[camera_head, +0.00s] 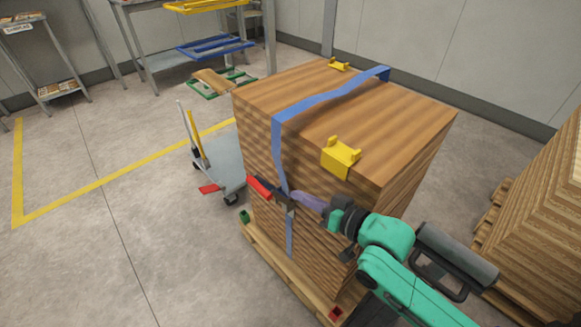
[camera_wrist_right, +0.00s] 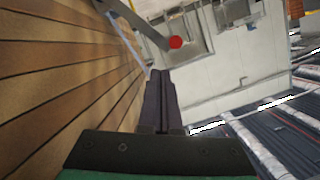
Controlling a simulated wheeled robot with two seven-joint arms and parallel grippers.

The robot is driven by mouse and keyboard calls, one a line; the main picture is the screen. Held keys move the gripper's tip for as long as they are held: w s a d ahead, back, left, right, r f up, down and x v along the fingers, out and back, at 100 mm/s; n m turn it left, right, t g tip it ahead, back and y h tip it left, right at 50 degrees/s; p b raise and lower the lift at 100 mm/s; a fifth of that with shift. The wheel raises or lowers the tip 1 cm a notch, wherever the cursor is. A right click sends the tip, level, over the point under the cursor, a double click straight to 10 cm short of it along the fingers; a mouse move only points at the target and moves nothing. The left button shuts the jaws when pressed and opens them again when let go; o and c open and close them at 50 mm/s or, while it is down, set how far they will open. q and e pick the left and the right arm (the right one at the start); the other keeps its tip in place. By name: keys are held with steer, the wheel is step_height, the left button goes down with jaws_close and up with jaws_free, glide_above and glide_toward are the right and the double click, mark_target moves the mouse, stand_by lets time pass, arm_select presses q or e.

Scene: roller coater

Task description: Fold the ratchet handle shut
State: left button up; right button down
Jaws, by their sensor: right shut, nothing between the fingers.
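The ratchet (camera_head: 284,200) sits on the blue strap (camera_head: 278,155), on the side of a stack of wooden boards. Its handle ends in a red grip (camera_head: 259,187) and stands out to the left, away from the boards. In the right wrist view the handle is a grey bar with a round red end (camera_wrist_right: 175,42), beyond my fingertips. My right gripper (camera_head: 300,199) is beside the ratchet, to its right, with dark purple fingers shut and empty. The fingers also show in the right wrist view (camera_wrist_right: 161,80), apart from the red end. My left gripper is not in view.
The board stack (camera_head: 395,120) stands on a wooden pallet (camera_head: 268,262) and carries yellow corner protectors (camera_head: 341,155). A grey cart (camera_head: 225,170) stands behind it on the left. Another stack (camera_head: 545,215) is at the right. The floor at the left is clear.

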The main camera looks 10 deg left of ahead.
mark_target(272, 193)
steer(key=shift+y, duration=0.3)
steer(key=x, duration=0.3)
steer(key=s+x, duration=0.1)
steer(key=x, duration=0.1)
steer(key=a+r+x, duration=0.1)
steer(key=x, duration=0.2)
steer(key=shift+a+b, duration=0.35)
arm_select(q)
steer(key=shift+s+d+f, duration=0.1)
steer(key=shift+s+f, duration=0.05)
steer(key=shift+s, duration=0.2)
arm_select(e)
steer(key=shift+w+a, duration=0.2)
steer(key=shift+a, duration=0.2)
steer(key=shift+f, duration=0.1)
